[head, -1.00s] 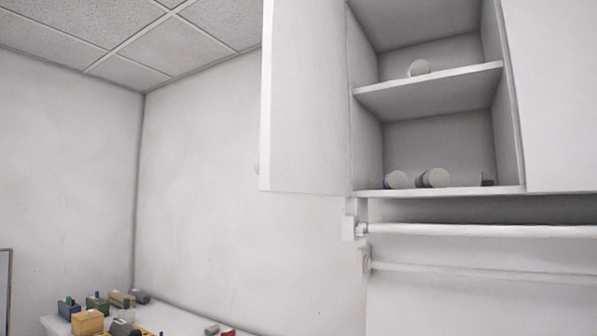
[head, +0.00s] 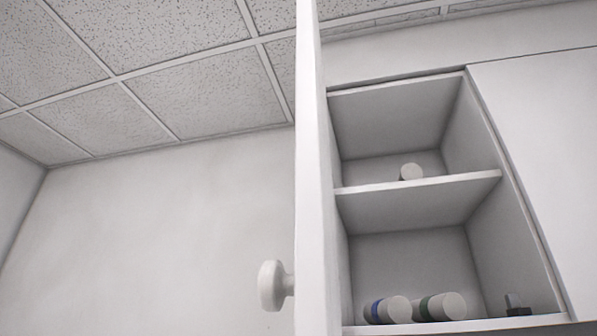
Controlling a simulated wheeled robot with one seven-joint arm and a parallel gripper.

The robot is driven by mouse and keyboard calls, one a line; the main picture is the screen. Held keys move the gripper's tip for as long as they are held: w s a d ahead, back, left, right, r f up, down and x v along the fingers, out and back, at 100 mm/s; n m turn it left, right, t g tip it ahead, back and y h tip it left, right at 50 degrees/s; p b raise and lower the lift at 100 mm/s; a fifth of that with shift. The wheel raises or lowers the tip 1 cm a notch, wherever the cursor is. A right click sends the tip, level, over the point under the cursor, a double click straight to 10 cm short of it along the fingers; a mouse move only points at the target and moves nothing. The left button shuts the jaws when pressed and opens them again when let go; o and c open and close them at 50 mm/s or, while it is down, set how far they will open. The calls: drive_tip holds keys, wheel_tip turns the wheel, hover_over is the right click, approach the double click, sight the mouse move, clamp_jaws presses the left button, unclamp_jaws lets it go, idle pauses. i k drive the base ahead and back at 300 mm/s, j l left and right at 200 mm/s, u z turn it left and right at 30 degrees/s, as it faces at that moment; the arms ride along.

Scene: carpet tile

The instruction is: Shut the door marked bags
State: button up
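A white cabinet door (head: 310,190) stands wide open at the left of a wall cabinet, seen nearly edge-on. Its round white knob (head: 272,286) sticks out to the left near the bottom of the view. No marking reading bags can be seen on the door from here. The open cabinet (head: 418,188) shows one shelf dividing it. My gripper is not in view.
On the shelf lies a pale round item (head: 411,172). On the cabinet floor are two cylinders, one with a blue band (head: 376,310), and a small dark item (head: 516,306). A closed white panel (head: 545,160) adjoins on the right.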

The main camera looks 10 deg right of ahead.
sight(315, 285)
drive_tip(key=i+j+z, duration=0.2)
drive_tip(key=j+z, duration=0.2)
drive_tip(key=j, duration=0.5)
drive_tip(key=i+j+z, duration=0.1)
drive_tip(key=j+z, duration=0.3)
drive_tip(key=j, duration=0.5)
drive_tip(key=j+z, duration=0.35)
drive_tip(key=j, duration=0.55)
